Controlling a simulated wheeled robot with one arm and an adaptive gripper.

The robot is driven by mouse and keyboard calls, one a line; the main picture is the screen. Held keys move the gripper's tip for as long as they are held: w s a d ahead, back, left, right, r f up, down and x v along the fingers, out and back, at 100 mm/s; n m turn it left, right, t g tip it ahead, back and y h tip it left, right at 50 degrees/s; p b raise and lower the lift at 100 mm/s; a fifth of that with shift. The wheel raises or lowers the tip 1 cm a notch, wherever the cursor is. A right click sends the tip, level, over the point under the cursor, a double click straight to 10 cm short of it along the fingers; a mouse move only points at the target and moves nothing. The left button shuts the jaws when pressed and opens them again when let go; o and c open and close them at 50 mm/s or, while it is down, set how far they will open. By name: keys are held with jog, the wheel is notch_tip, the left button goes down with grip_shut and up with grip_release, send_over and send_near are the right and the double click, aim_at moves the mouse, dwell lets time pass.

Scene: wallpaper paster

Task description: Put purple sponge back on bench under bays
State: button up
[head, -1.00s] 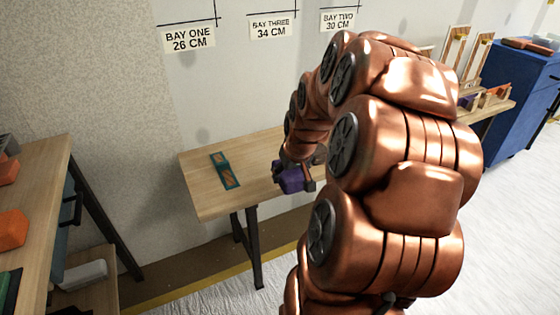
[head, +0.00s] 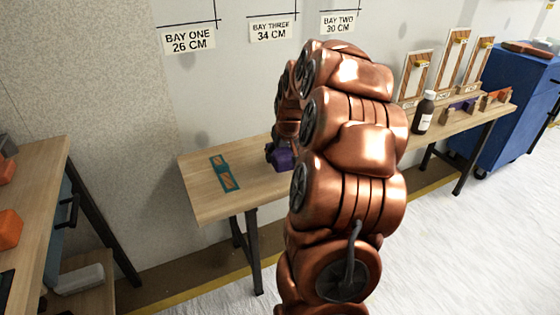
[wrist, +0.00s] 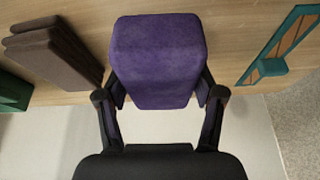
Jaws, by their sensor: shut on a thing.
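The purple sponge (wrist: 157,60) is a block between the two fingers of my gripper (wrist: 160,98) in the wrist view. My gripper is shut on it. In the head view the purple sponge (head: 282,159) shows at the end of my arm, over or at the wooden bench (head: 205,195) under the bay labels. I cannot tell whether the sponge touches the bench top. My arm hides the middle of the bench and most of the gripper.
A teal-framed tool (head: 224,173) lies on the bench's left part. A dark brown stack (wrist: 52,52) and a green block (wrist: 12,92) show in the wrist view. A brown bottle (head: 424,113) stands on the bench's right part. Bare bench top lies around the teal tool.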

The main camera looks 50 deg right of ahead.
jog(key=shift+w+d+f, duration=0.1)
jog(key=shift+w+d, duration=0.25)
jog(key=shift+w, duration=0.1)
jog(key=shift+w+f+b, duration=0.1)
jog(key=shift+f+b, duration=0.4)
jog(key=shift+f, duration=1.05)
jog(key=shift+f, duration=0.1)
jog(key=o, duration=1.2)
jog(key=shift+f, duration=0.15)
